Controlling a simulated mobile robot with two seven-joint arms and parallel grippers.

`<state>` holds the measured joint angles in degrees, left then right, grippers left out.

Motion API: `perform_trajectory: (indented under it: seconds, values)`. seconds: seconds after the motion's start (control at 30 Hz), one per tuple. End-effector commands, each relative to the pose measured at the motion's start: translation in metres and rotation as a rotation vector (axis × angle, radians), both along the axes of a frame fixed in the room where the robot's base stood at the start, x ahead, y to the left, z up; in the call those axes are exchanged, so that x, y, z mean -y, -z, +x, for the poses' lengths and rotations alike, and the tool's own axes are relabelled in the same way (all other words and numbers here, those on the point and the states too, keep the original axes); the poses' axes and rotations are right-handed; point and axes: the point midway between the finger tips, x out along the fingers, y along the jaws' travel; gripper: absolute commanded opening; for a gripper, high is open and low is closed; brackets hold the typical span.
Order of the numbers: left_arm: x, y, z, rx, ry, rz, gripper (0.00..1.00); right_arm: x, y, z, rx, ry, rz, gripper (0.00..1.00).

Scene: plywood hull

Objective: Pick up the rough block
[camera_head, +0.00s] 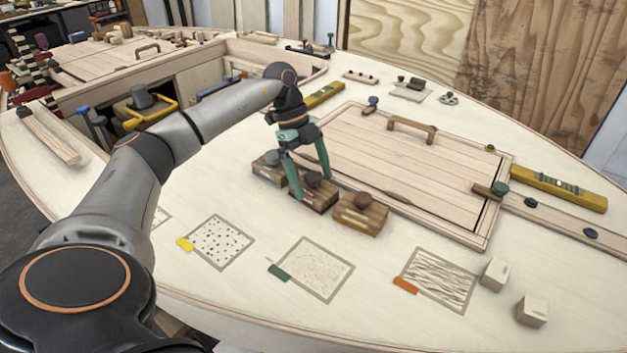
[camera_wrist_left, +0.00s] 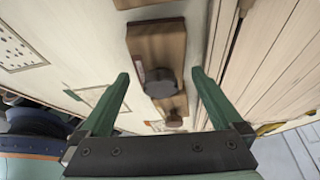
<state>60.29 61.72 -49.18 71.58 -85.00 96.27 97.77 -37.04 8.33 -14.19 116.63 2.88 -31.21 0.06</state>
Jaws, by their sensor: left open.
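Three small wooden blocks with round knobs stand in a row in the head view: a left block (camera_head: 268,172), a darker reddish middle block (camera_head: 312,201) and a lighter brown right block (camera_head: 361,219). I cannot tell from their surfaces which is the rough one. My left gripper (camera_head: 311,183) points down with its green fingers open around the middle block's knob, and holds nothing. In the left wrist view a brown block (camera_wrist_left: 157,45) with a dark knob lies between and beyond the open fingers (camera_wrist_left: 160,76). My right gripper is out of view.
Dotted (camera_head: 217,242), fine-lined (camera_head: 314,267) and wavy-grained (camera_head: 440,280) patches lie in front of the blocks. A hatch panel (camera_head: 400,165) with a handle lies behind the blocks. Bare deck separates the patches.

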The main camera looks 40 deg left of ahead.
Motion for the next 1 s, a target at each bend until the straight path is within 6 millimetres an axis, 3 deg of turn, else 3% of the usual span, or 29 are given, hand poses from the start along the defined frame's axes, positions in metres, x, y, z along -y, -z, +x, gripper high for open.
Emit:
perform_trajectory:
  seconds: [0.3,1.0]
  values:
    - [0.002,0.0041,0.0002,0.001,0.001,0.0,0.98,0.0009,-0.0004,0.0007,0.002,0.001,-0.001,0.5]
    - [0.0019,0.0038,0.0002,0.001,0.001,0.0,0.19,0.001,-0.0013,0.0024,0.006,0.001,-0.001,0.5]
